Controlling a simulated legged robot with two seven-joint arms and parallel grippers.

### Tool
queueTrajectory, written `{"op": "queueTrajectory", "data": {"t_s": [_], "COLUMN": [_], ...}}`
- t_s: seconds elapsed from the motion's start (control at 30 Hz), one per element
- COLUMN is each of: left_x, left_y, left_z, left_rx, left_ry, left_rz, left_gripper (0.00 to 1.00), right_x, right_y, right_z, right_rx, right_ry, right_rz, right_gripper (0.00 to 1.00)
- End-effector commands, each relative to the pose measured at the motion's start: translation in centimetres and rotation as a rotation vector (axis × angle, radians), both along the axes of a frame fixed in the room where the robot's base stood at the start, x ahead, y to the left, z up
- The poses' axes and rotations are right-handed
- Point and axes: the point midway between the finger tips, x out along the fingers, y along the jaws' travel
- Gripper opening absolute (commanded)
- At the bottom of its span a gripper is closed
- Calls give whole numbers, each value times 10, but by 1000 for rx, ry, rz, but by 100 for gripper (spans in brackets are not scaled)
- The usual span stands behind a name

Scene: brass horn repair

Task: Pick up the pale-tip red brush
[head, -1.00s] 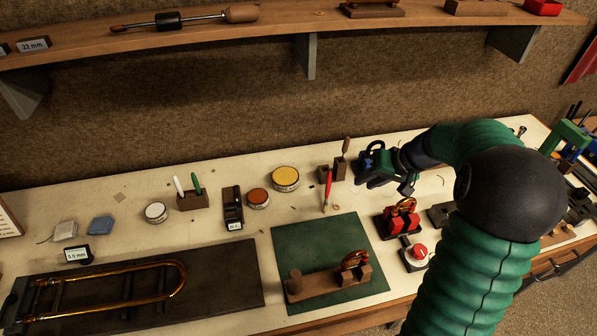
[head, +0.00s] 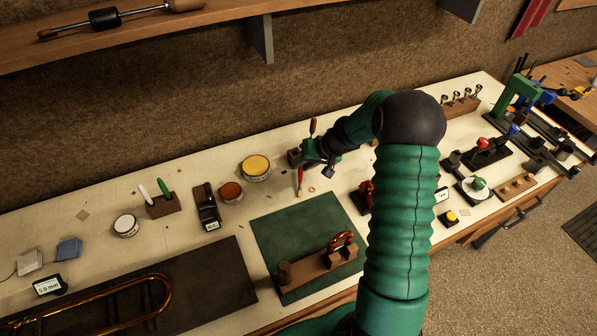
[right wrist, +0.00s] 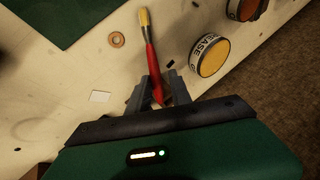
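The red brush (head: 300,178) lies on the bench behind the green mat, its pale tip toward the front. In the right wrist view the brush (right wrist: 153,64) shows a red handle and a yellowish tip pointing away from the gripper. My right gripper (head: 309,162) is over the handle end, which it partly hides in the head view. In the right wrist view its fingers (right wrist: 158,80) are apart, one on each side of the red handle, with gaps visible. Whether the fingers are down at the handle's height is hard to tell. My left gripper is not in view.
A yellow-lidded grease tin (head: 256,167) stands left of the brush. A brown wooden block with an upright tool handle (head: 313,127) is close behind the gripper. A small brass ring (right wrist: 117,39) lies near the brush. The green mat (head: 272,226) holds a wooden fixture in front.

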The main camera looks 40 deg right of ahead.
Motion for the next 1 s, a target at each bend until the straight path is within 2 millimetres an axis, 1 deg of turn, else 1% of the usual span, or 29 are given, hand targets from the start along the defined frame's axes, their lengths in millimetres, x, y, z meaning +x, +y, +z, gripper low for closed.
{"op": "queueTrajectory", "data": {"t_s": [0.03, 0.13, 0.2, 0.37, 0.5, 0.57, 1.0], "left_x": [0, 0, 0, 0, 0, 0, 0], "left_y": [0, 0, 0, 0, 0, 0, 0], "left_z": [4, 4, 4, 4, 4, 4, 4], "left_rx": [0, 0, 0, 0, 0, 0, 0], "left_ry": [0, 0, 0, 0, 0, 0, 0], "left_rz": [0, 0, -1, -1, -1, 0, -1], "left_gripper": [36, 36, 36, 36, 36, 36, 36], "right_x": [5, 12, 14, 14, 14, 14, 14], "right_y": [2, 4, 4, 5, 6, 6, 4], "right_z": [-7, -18, -21, -21, -20, -20, -22], "right_rx": [3, 1, -1, -2, -2, -2, 0], "right_ry": [3, 2, 1, 1, 1, 1, 2], "right_rz": [1, 1, 0, 0, 0, 0, 1], "right_gripper": [25, 25, 25, 25, 7, 0, 0]}}
